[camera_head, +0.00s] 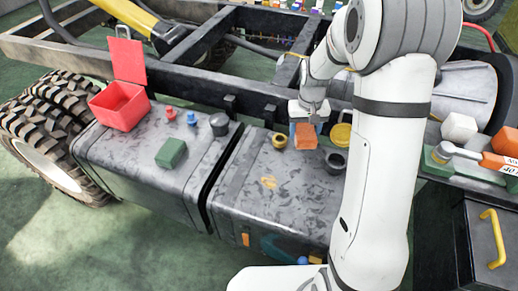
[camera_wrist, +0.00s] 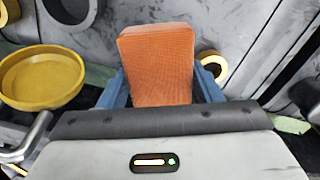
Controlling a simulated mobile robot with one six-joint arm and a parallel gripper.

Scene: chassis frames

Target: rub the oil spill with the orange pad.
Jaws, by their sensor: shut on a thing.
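The orange pad (camera_head: 306,135) is a ribbed block held between the blue fingers of my gripper (camera_head: 304,127). In the wrist view the pad (camera_wrist: 158,65) stands out past the blue fingers of my gripper (camera_wrist: 160,90), which close on both its sides. The pad is over the back part of the right grey tank's top; I cannot tell whether it touches the surface. A small amber-yellow patch (camera_head: 268,182), which looks like the oil spill, lies on the same tank top, nearer the front and left of the pad. The spill is not visible in the wrist view.
A yellow ring (camera_head: 279,140), a dark ring (camera_head: 336,161) and a yellow dish (camera_head: 341,135) surround the pad closely. The left tank bears an open red box (camera_head: 119,105), a green block (camera_head: 171,153) and a dark cup (camera_head: 219,124). A gap separates the tanks. The tank top around the spill is clear.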

